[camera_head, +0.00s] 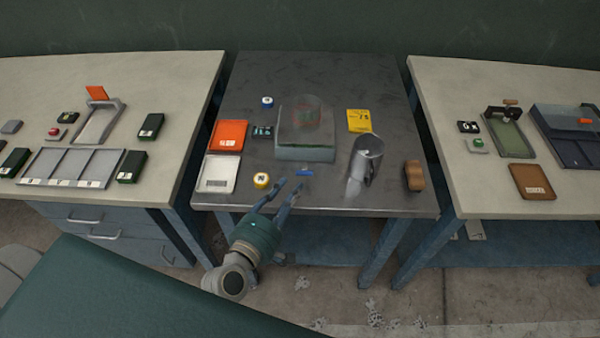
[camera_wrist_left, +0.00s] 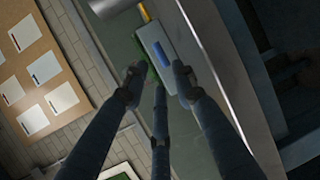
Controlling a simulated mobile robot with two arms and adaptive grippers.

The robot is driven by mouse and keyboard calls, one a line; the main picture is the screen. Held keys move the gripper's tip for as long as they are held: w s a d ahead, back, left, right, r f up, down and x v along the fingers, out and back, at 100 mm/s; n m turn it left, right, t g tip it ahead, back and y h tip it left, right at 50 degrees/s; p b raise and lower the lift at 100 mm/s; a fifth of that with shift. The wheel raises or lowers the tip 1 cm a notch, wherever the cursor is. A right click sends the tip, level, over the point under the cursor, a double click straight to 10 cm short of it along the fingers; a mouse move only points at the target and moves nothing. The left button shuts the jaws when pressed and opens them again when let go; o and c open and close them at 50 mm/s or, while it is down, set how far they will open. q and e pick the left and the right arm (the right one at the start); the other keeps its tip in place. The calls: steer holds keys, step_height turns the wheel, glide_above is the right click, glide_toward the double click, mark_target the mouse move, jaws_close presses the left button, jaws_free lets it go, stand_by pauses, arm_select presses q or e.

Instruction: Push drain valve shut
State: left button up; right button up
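A clear box on a grey base (camera_head: 305,152) stands in the middle of the dark centre table (camera_head: 330,75). A small blue piece (camera_head: 304,173), which looks like the drain valve, is low at the front of this base. A blue piece on a pale block also shows in the left wrist view (camera_wrist_left: 155,54), just beyond the fingertips. I cannot tell how far shut it is. My left gripper (camera_head: 289,185) is in front of the blue piece, a little to its left, with its fingers apart and empty. No contact is visible. My right gripper is not in view.
A yellow round piece (camera_head: 262,181) stands close left of my left fingers. Orange (camera_head: 227,136) and white (camera_head: 218,174) trays are at left.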

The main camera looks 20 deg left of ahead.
mark_target(302, 173)
arm_select(q)
steer(key=p+x, duration=0.1)
steer(key=x, duration=0.6)
jaws_close()
